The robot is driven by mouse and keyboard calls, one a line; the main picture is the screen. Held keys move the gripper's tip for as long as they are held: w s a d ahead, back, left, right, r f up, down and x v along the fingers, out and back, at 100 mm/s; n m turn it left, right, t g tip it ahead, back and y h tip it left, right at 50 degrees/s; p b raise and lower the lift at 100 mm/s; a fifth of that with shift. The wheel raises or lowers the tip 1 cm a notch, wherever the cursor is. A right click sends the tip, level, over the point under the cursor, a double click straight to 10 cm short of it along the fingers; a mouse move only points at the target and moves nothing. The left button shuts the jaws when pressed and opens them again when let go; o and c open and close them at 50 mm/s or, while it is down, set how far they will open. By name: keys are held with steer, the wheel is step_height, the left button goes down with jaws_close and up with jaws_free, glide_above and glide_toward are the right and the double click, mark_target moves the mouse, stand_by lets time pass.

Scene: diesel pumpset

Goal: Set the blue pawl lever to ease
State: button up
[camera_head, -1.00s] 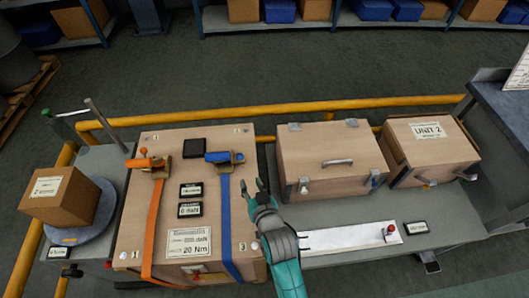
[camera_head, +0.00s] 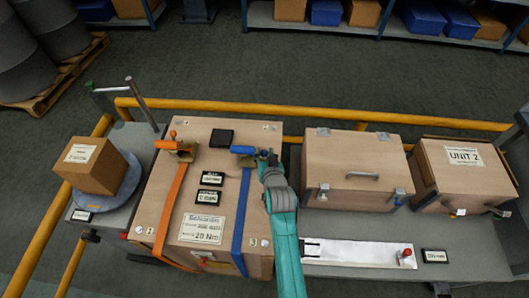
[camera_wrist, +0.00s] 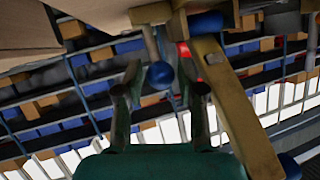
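The blue ratchet (camera_head: 245,150) sits on the top right of the wooden crate (camera_head: 165,210), above a blue strap (camera_head: 244,220). My gripper (camera_head: 267,165) is at its right end and hides part of it. In the wrist view, a blue ball knob on a short grey stem (camera_wrist: 160,75), which looks like the pawl lever, lies between the fingertips of my gripper (camera_wrist: 160,88). The fingers are open, with gaps visible on both sides of the knob. A brass-coloured bar (camera_wrist: 232,105) runs close to the right finger.
An orange ratchet (camera_head: 177,147) with an orange strap (camera_head: 167,222) is on the crate's left. Small dark displays (camera_head: 211,178) lie between the straps. A latched wooden box (camera_head: 350,185) stands to the right. A yellow rail (camera_head: 330,115) runs behind.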

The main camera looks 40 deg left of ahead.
steer(key=shift+w+a+f, duration=0.2)
steer(key=shift+w+a, duration=0.1)
steer(key=shift+a, duration=0.05)
jaws_close()
steer(key=shift+w+r, duration=0.1)
steer(key=g+h, duration=0.1)
steer(key=w+a+g+h, duration=0.1)
steer(key=shift+w+r+m+g, duration=0.2)
steer(key=shift+r+m+g, duration=0.05)
steer(key=shift+m+g, duration=0.05)
steer(key=shift+w+a+f+g+h, duration=0.1)
steer(key=shift+w+a+g+h, duration=0.1)
steer(key=shift+w+g+h, duration=0.3)
steer(key=shift+w+a+g+h, duration=0.2)
steer(key=shift+g+h, duration=0.3)
steer(key=shift+g, duration=0.3)
steer(key=shift+f, duration=0.1)
